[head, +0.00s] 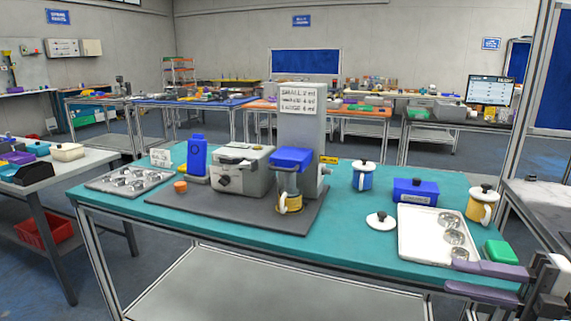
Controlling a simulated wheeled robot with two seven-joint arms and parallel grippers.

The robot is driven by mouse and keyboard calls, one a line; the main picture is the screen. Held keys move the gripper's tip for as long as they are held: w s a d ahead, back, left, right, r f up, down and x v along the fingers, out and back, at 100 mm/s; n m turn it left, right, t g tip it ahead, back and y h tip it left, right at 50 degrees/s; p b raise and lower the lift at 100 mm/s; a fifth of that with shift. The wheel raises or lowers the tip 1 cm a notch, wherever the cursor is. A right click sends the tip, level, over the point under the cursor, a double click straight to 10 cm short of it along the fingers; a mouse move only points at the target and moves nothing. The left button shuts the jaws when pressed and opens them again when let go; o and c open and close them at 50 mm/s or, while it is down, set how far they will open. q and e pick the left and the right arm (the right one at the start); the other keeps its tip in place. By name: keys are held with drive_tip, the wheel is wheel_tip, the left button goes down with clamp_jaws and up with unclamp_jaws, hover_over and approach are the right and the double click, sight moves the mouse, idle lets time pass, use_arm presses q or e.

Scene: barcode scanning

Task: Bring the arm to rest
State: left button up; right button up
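My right gripper (452,276) shows at the lower right, with two purple fingers. The fingers are apart with a gap between them, and I see nothing held there. It is at the front right corner of the teal table (360,246), in front of the white tray (414,236) and the green block (500,252). I cannot tell whether it touches the tray. My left gripper is out of view.
A grey machine (241,170) and blue-topped device (291,160) stand on a dark mat (240,216). Side tables flank the teal table.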

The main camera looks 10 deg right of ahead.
drive_tip(key=a+f+m+t+h, duration=0.35)
drive_tip(key=a+f+m, duration=0.25)
drive_tip(key=f+m, duration=0.4)
drive_tip(key=a+f+m+t+h, duration=0.3)
drive_tip(key=a+f+m+h, duration=0.4)
drive_tip(key=f, duration=0.6)
drive_tip(key=s+a+f+m+g+h, duration=0.1)
drive_tip(key=s+a+f+m+g, duration=0.2)
drive_tip(key=s+f+m, duration=0.2)
drive_tip(key=s+a+f+m+g+h, duration=0.2)
drive_tip(key=s+f+m, duration=0.4)
drive_tip(key=s+f, duration=0.3)
drive_tip(key=s+a+g, duration=0.1)
drive_tip(key=s, duration=0.2)
drive_tip(key=shift+s+a+f, duration=0.25)
drive_tip(key=shift+a+f, duration=0.1)
